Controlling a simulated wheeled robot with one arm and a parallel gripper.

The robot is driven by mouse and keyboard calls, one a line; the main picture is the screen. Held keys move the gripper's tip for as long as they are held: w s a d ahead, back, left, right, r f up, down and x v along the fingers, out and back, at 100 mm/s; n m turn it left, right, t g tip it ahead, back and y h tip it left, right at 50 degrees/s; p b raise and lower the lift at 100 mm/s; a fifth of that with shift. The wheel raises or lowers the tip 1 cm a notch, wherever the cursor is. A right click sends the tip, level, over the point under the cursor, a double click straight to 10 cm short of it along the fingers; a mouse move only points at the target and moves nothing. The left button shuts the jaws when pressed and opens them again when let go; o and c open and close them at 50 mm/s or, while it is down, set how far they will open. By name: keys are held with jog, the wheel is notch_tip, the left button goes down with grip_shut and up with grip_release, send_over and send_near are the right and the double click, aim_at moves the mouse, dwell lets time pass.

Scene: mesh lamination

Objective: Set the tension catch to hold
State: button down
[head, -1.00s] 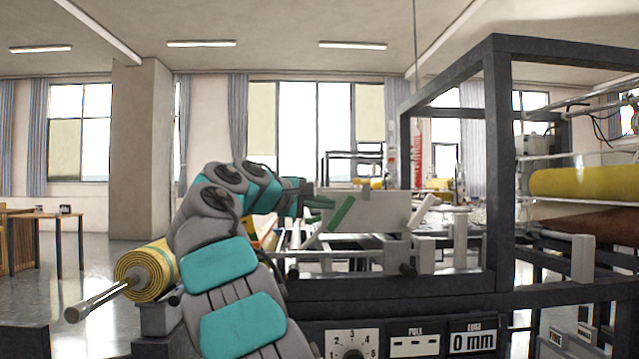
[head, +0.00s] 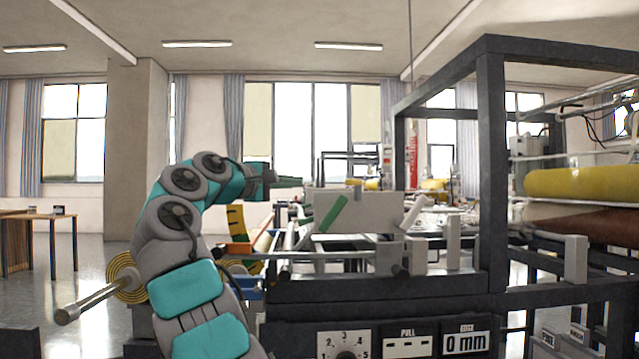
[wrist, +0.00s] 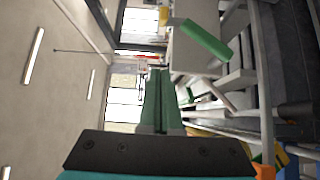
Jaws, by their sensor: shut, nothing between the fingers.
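A green lever (head: 330,213) is on the left end of a pale grey block (head: 370,210) on the machine's front rail, its top leaning right. A pale grey lever (head: 412,214) leans the same way at the block's right end. No label shows which one is the tension catch. My gripper (head: 301,182) has green fingers, shut and empty, above and left of the green lever and apart from it. In the wrist view the closed fingers (wrist: 157,74) point ahead, with the green lever (wrist: 205,41) to their upper right.
A dark frame post (head: 491,170) stands right of the levers. Below is a panel with a dial (head: 346,350) and a display reading 0 mm (head: 466,343). A yellow roll (head: 122,279) on a metal shaft is left, partly behind my arm.

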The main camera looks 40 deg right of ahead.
jog(key=p+x, duration=0.2)
jog(key=x, duration=0.8)
jog(key=shift+s+p, duration=0.2)
jog(key=shift+p, duration=0.15)
jog(key=shift+s+d, duration=0.4)
jog(key=shift+s, duration=0.4)
jog(key=shift+s+d, duration=0.4)
jog(key=shift+s, duration=0.4)
jog(key=shift+w+a+r+b, duration=0.1)
jog(key=shift+r+b, duration=0.1)
jog(key=shift+b, duration=0.4)
jog(key=shift+r+n+t+b, duration=0.3)
jog(key=shift+r+b, duration=0.05)
jog(key=shift+b, duration=0.05)
